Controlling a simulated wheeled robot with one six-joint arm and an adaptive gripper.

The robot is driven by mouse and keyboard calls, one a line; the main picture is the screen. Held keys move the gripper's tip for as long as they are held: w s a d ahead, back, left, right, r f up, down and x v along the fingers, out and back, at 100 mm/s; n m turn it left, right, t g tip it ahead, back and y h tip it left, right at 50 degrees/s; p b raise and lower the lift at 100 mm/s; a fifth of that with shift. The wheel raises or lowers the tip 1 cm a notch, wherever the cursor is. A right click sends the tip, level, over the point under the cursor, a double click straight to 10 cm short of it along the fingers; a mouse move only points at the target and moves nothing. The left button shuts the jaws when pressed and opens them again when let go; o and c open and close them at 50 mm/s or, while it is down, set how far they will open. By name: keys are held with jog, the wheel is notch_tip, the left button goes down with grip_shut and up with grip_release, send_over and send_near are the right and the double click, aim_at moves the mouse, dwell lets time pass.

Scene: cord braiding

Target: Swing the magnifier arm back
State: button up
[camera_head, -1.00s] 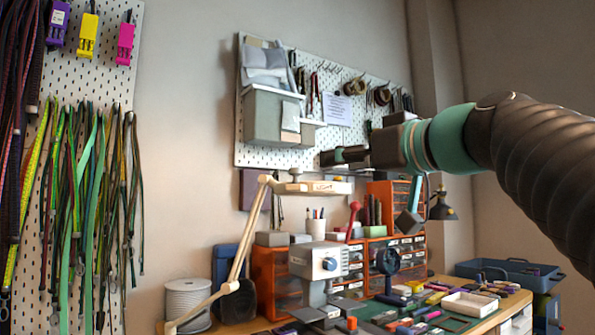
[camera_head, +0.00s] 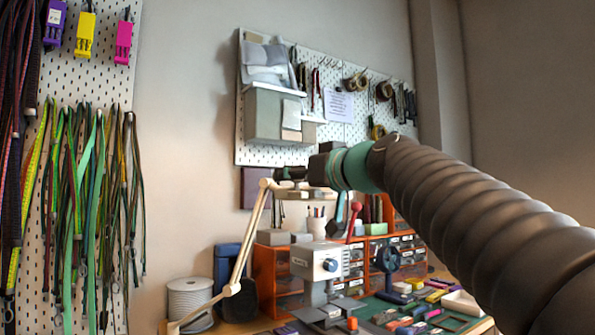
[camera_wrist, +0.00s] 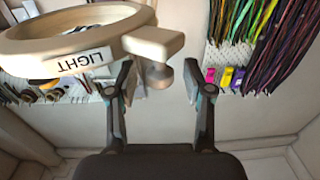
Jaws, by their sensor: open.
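The magnifier arm (camera_head: 246,245) is a cream jointed arm rising from the left end of the bench, with an elbow low down. Its round head fills the upper left of the wrist view as a cream ring (camera_wrist: 35,42) with an upside-down LIGHT label. A short tab on the ring carries a small round knob (camera_wrist: 161,77).
A grey press-like machine (camera_head: 320,262), orange drawer units (camera_head: 275,275) and a white spool (camera_head: 190,298) stand on the bench. A pegboard with a grey box (camera_head: 272,115) hangs behind. Lanyards (camera_head: 95,190) hang at the left.

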grip_shut()
jog(key=shift+w, duration=0.15)
